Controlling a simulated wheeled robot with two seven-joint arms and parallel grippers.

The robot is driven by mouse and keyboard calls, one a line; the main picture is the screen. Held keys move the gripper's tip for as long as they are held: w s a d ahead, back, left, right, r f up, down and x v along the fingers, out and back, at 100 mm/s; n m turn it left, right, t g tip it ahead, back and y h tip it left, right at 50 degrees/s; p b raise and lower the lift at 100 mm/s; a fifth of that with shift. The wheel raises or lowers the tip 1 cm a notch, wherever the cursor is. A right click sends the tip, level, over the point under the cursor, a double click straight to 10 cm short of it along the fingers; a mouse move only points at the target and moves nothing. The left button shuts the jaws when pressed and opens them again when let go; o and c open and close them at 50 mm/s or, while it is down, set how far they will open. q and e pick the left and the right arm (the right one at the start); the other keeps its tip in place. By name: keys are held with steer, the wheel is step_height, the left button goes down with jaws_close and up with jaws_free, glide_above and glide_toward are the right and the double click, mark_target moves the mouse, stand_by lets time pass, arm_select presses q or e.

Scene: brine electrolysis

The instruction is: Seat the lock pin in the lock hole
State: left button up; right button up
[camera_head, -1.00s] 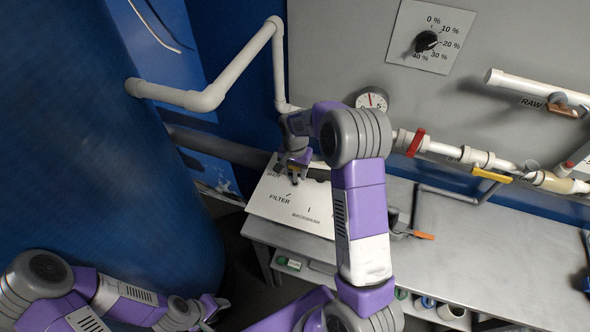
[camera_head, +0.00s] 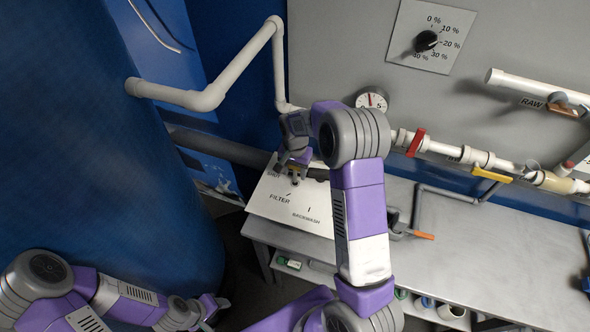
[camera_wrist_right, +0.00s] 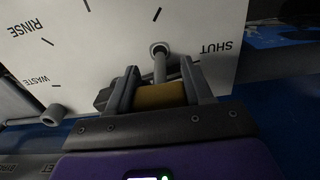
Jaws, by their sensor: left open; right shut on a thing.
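My right gripper (camera_head: 292,173) is over the upper left part of the white dial plate (camera_head: 270,207). In the right wrist view its jaws (camera_wrist_right: 160,92) are shut on the lock pin's yellow-brown grip (camera_wrist_right: 160,96). A grey shaft (camera_wrist_right: 160,68) runs from the grip towards the plate, beside the word SHUT. A round grey collar (camera_wrist_right: 159,49) surrounds the shaft's far end at the plate. The lock hole itself is hidden, and I cannot tell how deep the shaft sits. My left gripper (camera_head: 215,306) is open and empty at the lower left, away from the plate.
A grey bench (camera_head: 480,250) extends right of the plate. White pipes with a red valve handle (camera_head: 416,142) and a yellow one (camera_head: 491,175) run along the wall. A large blue tank (camera_head: 100,150) fills the left. A grey stub (camera_wrist_right: 53,115) shows near WASTE in the wrist view.

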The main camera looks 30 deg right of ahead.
mark_target(295, 181)
steer(key=shift+s+f+b, duration=0.1)
steer(key=shift+f+b, duration=1.45)
steer(key=shift+f, duration=0.75)
stand_by(2.4)
steer(key=o, duration=1.1)
steer(key=shift+r, duration=0.1)
step_height(295, 181, up, 8)
steer(key=shift+f+p, duration=0.25)
steer(key=shift+p, duration=0.15)
